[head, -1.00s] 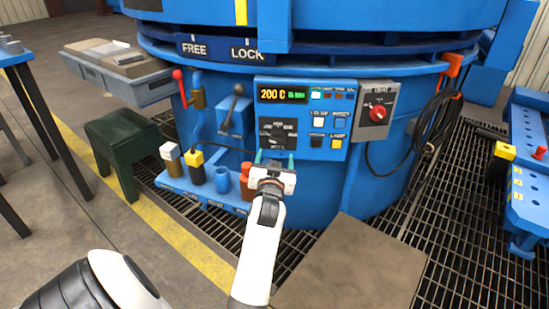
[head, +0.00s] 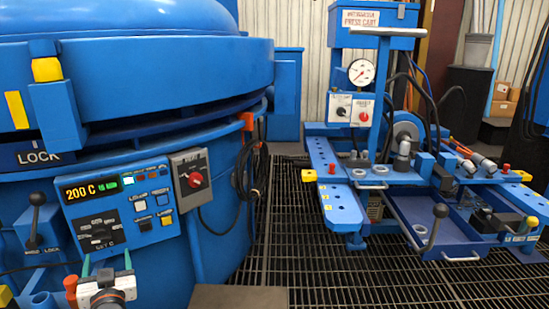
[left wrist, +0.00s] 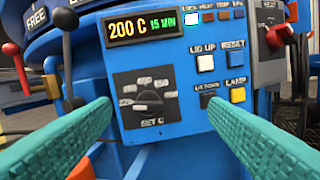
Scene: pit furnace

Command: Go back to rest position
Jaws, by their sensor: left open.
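My left gripper (head: 106,268) is at the lower left of the head view, in front of the blue furnace's control panel (head: 122,206). Its two teal fingers are apart with nothing between them. I cannot tell the exact gap to the panel. My right gripper is in neither view.
The blue furnace (head: 150,100) fills the left. A grey box with a red knob (head: 190,178) and hanging black cables (head: 252,185) are beside the panel. A blue press cart (head: 340,205) with a gauge (head: 361,72) stands right. Open floor grating (head: 300,250) lies between.

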